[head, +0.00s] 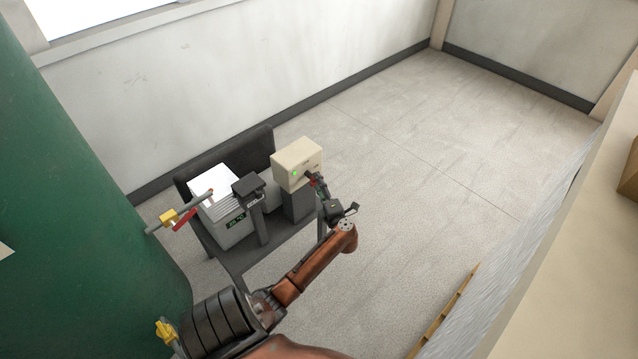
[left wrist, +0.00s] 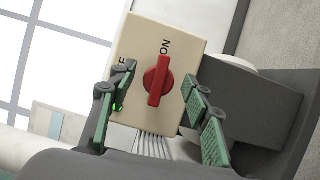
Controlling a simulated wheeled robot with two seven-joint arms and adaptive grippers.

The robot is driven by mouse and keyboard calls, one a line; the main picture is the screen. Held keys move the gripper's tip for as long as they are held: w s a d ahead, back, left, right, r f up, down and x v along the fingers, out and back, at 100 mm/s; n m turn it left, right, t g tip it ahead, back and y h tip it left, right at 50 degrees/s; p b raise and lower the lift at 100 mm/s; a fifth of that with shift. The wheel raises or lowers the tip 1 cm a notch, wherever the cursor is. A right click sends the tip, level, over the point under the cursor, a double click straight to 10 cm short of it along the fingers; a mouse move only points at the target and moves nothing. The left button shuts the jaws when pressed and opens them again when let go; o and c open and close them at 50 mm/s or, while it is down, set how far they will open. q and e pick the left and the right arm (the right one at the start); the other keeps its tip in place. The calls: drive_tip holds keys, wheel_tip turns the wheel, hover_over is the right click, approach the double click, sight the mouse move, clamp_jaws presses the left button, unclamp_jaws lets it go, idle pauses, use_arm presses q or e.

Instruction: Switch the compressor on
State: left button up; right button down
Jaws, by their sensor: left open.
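The compressor's switch box (head: 292,163) is beige and stands on a dark post, with a small green light lit on its face. In the left wrist view the box face (left wrist: 190,50) carries a red rotary knob (left wrist: 158,80). One end of its handle points towards the letters ON; another label is mostly hidden by a finger. My left gripper (head: 314,186) is at the box face. It is open, its green-padded fingers (left wrist: 158,112) on either side of the knob with gaps showing. The green light (left wrist: 118,107) shows partly behind the left finger. My right gripper is out of view.
A large green tank (head: 80,180) with a yellow-and-red valve (head: 172,219) fills the left. Floor (head: 440,150) to the right is clear.

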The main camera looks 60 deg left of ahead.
use_arm(q)
drive_tip(key=shift+w+a, duration=0.15)
drive_tip(key=shift+a, duration=0.45)
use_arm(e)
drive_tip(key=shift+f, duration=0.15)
use_arm(q)
drive_tip(key=c, duration=1.1)
drive_tip(key=p, duration=0.3)
drive_tip(key=shift+r, duration=0.4)
drive_tip(key=shift+c, duration=0.2)
drive_tip(key=shift+f+m+p, duration=0.25)
drive_tip(key=shift+m+p, duration=0.15)
drive_tip(key=shift+p, duration=0.1)
drive_tip(key=shift+f, duration=0.15)
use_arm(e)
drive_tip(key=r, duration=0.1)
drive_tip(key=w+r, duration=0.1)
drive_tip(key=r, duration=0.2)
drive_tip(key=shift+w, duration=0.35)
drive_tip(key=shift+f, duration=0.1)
